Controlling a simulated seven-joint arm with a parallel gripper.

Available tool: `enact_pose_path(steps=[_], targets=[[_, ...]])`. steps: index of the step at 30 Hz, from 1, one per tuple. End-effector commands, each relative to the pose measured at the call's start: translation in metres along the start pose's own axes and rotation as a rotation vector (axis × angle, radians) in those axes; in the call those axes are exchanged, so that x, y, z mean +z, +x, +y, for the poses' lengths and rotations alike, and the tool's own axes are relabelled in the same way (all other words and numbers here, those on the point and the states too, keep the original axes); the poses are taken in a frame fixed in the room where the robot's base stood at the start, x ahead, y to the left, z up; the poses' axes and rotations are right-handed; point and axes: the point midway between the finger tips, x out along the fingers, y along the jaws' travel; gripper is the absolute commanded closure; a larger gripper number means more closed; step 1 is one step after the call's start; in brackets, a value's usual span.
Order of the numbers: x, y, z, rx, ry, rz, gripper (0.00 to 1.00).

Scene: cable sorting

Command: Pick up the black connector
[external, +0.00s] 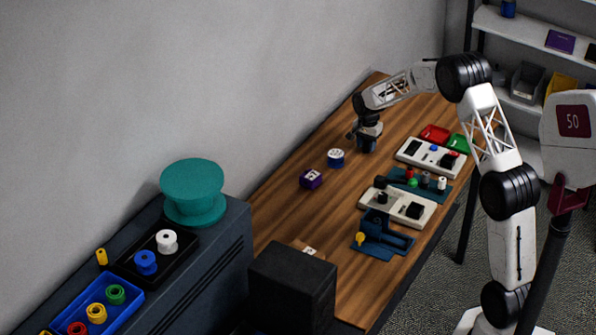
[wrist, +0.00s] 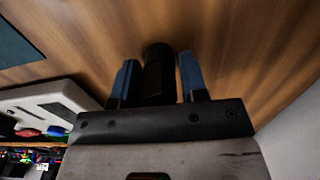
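My gripper (external: 366,142) is low over the far part of the wooden table, fingers pointing down. In the wrist view my gripper (wrist: 158,78) shows two blue fingers, parted. A black cylindrical piece (wrist: 157,68), which looks like the black connector, stands between them on or near the wood. Narrow gaps seem to show between it and each finger, so it does not look gripped.
The wall is close on the left.

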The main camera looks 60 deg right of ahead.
Motion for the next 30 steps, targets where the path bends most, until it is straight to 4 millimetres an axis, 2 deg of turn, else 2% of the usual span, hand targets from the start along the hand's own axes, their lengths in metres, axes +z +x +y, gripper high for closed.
enact_pose_path(steps=[1, 6, 20, 28, 30], targets=[[0.0, 0.0, 0.0, 0.0, 0.0, 0.0, 0.68], [0.0, 0.0, 0.0, 0.0, 0.0, 0.0, 0.94], [0.0, -0.006, 0.0, -0.001, 0.0, 0.001, 0.95], [0.0, -0.035, 0.0, -0.002, 0.0, 0.002, 0.95], [0.004, -0.036, 0.006, 0.001, 0.0, 0.0, 0.95]])
